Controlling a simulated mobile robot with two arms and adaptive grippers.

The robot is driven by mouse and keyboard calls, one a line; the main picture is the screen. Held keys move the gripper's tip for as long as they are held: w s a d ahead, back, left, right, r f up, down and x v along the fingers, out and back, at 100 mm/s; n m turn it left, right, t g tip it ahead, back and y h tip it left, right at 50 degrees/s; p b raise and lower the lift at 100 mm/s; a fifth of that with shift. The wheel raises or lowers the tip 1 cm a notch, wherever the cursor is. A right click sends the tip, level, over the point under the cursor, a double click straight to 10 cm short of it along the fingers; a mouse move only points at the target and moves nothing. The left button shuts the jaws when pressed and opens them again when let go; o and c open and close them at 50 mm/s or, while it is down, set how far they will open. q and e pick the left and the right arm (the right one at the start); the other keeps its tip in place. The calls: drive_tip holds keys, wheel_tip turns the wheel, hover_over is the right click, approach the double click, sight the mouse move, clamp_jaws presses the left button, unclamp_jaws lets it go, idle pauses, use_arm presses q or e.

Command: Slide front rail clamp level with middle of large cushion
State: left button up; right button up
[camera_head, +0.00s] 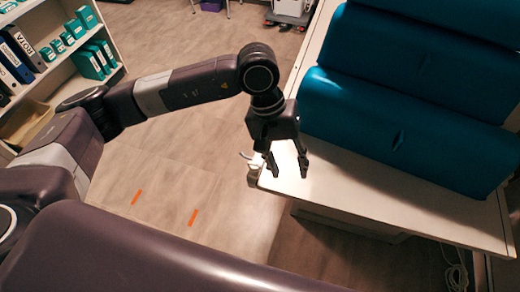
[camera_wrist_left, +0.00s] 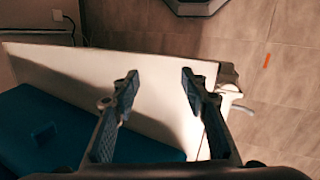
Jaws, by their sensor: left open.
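A teal-blue cushion (camera_head: 405,135) lies on the white table (camera_head: 345,185), with a second blue one (camera_head: 425,55) behind it. I cannot tell which is the large cushion. A small pale fitting (camera_head: 252,170), apparently the rail clamp, is at the table's left end; its lever also shows at the right in the left wrist view (camera_wrist_left: 242,108). My left gripper (camera_head: 288,170) is open and empty over the table's near-left corner, just right of the fitting and left of the cushions. In the left wrist view the open fingers (camera_wrist_left: 160,78) are over the white top. My right gripper is not in view.
A shelf (camera_head: 105,40) with binders and teal boxes stands at the far left. Orange floor marks (camera_head: 193,217) lie on open floor left of the table. A wheeled unit (camera_head: 290,12) stands at the back. Cables (camera_head: 456,277) hang at the lower right.

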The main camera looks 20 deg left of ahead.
sight(257, 159)
use_arm(q)
drive_tip(key=w+a+y, duration=0.1)
drive_tip(key=a, duration=0.2)
drive_tip(key=w+a+y, duration=0.1)
drive_tip(key=w+a, duration=0.1)
drive_tip(key=w+a+m+t+y, duration=0.1)
drive_tip(key=a, duration=0.2)
drive_tip(key=shift+w+a+r+y, duration=0.1)
drive_tip(key=shift+w+a+y, duration=0.2)
drive_tip(key=shift+a, duration=0.05)
drive_tip(key=shift+a+f, duration=0.15)
drive_tip(key=shift+f, duration=0.05)
wheel_tip(257, 159, down, 6)
drive_tip(key=shift+s+p, duration=0.1)
drive_tip(key=shift+p, duration=1.1)
drive_tip(key=shift+f, duration=0.6)
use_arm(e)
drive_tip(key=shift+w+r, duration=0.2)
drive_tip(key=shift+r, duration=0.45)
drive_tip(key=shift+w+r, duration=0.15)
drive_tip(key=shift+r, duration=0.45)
use_arm(q)
clamp_jaws()
